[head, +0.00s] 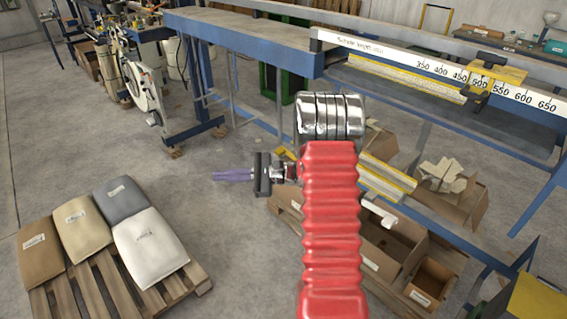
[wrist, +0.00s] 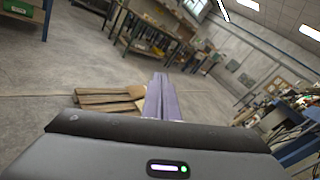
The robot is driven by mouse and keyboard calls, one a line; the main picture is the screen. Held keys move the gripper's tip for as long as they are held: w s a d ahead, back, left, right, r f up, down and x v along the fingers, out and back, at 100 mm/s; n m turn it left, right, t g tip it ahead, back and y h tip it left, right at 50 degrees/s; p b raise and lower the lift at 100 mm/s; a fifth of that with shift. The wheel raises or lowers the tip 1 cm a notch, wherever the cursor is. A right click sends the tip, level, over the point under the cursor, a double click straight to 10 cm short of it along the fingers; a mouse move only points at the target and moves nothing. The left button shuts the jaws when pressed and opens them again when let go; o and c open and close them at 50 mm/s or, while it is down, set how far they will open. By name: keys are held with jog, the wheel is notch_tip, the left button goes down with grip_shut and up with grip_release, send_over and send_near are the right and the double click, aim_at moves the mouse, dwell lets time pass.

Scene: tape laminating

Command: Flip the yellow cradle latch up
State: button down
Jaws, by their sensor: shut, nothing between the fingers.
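My gripper (head: 217,175) has thin purple fingers pointing left over bare floor in the head view. In the wrist view its fingers (wrist: 159,77) lie together with nothing between them. A yellow block (head: 498,73) sits on the white numbered scale rail (head: 420,66) at the upper right of the head view, near the 500 to 550 marks. A small dark part is at its front. I cannot tell whether a latch on it is up or down. My gripper is far to the left of it and touches nothing. The wrist view does not show the yellow block.
A blue-framed bench (head: 245,38) runs across the top. Cardboard boxes (head: 385,250) stand below the rail at right. Several sacks (head: 150,247) lie on a wooden pallet (head: 180,288) at lower left. A machine (head: 145,85) stands at upper left. The floor between is open.

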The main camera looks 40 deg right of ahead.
jog(key=s+d+f+m+t+h, duration=0.2)
jog(key=d+f, duration=0.4)
jog(key=d, duration=0.3)
jog(key=s+d+f+m+t+h, duration=0.2)
jog(key=d+f+m+t+h, duration=0.2)
jog(key=d+f+m+h, duration=0.2)
jog(key=s+d+f+m+t+h, duration=0.2)
jog(key=d+f+m+t+h, duration=0.2)
jog(key=d, duration=0.7)
jog(key=shift+s+d+f+m, duration=0.15)
jog(key=shift+d+f+m, duration=0.2)
jog(key=shift+f+m, duration=0.6)
jog(key=w+r, duration=0.7)
jog(key=w, duration=0.2)
jog(key=shift+a+r, duration=0.15)
jog(key=shift+r, duration=0.05)
jog(key=shift+w+r, duration=0.1)
